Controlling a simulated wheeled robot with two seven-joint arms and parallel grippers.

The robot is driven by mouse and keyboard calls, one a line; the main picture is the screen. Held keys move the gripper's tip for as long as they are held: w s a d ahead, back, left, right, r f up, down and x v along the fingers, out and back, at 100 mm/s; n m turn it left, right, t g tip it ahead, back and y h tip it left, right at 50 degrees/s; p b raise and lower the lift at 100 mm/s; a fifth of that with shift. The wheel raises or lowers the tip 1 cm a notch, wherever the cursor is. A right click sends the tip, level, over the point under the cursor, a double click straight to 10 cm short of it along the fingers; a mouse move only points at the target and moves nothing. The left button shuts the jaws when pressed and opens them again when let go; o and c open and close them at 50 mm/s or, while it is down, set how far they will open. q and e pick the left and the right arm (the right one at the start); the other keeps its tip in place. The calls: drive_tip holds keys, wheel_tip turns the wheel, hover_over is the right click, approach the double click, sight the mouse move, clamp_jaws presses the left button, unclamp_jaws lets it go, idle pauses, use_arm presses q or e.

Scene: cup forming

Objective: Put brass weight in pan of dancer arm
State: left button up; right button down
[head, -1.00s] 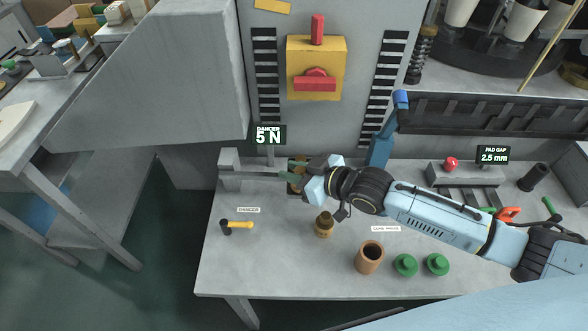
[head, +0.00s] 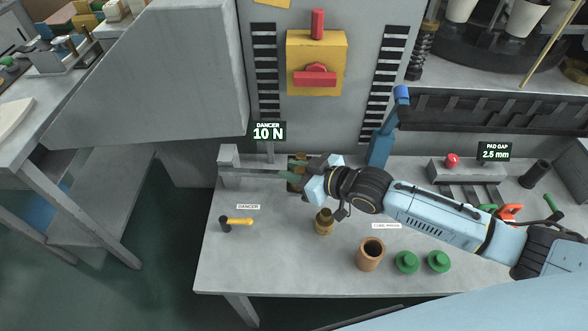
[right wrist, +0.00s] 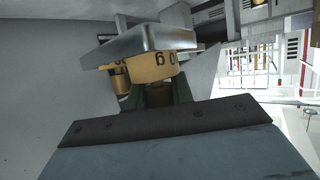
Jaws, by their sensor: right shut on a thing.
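The dancer arm (head: 252,174) is a grey bar from a post at the table's left back. My right gripper (head: 302,178) is at its right end, shut on a brass weight (head: 293,186) that is mostly hidden in the head view. In the right wrist view, the gripper's dark fingers (right wrist: 156,94) hold this marked brass weight (right wrist: 155,66) against a grey metal pan (right wrist: 140,43); the two appear to touch. A second brass piece (right wrist: 121,80) shows beside it at the pan. Another brass weight (head: 324,222) stands on the table. My left gripper is not in view.
The dancer display (head: 267,131) reads 10 N. A brown cup (head: 370,254) and two green pieces (head: 406,262) stand at the right front. A blue lever (head: 384,140) rises behind my right arm.

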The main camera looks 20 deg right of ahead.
drive_tip(key=c, duration=0.7)
unclamp_jaws()
drive_tip(key=shift+o, duration=0.2)
